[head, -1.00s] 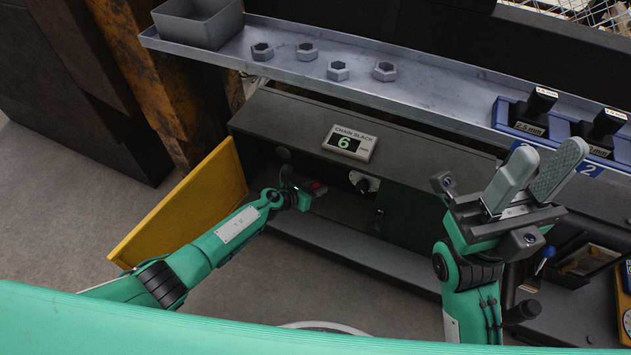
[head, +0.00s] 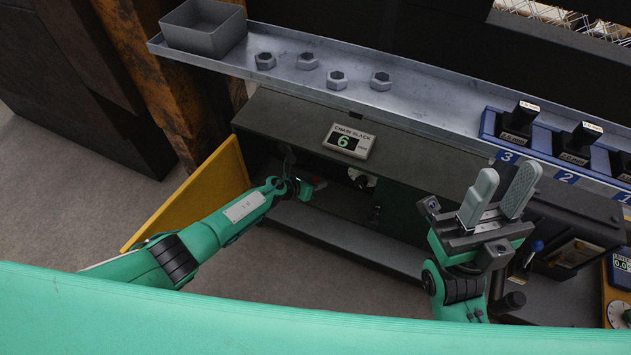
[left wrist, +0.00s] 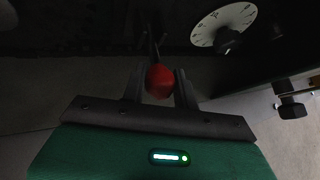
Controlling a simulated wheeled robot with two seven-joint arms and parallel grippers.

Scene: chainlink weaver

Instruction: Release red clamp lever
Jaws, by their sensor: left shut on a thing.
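The red clamp lever (head: 319,183) is inside the open-doored bay of the dark cabinet, and its red knob (left wrist: 160,81) is near the middle of the left wrist view. My left gripper (left wrist: 160,88) has a finger on each side of the knob and is shut on it. In the head view my left gripper (head: 307,187) reaches into the bay, and the arm and wrist partly hide the lever's mount. My right gripper (head: 500,190) is raised in front of the cabinet's right part, empty, with a gap between its fingers.
The yellow door (head: 190,195) stands open left of my left forearm. The chain slack display (head: 349,142) reads 6. A white-faced dial (left wrist: 224,25) is right of the lever. A metal shelf (head: 420,98) above holds several nuts, a grey bin (head: 204,30) and blue holders.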

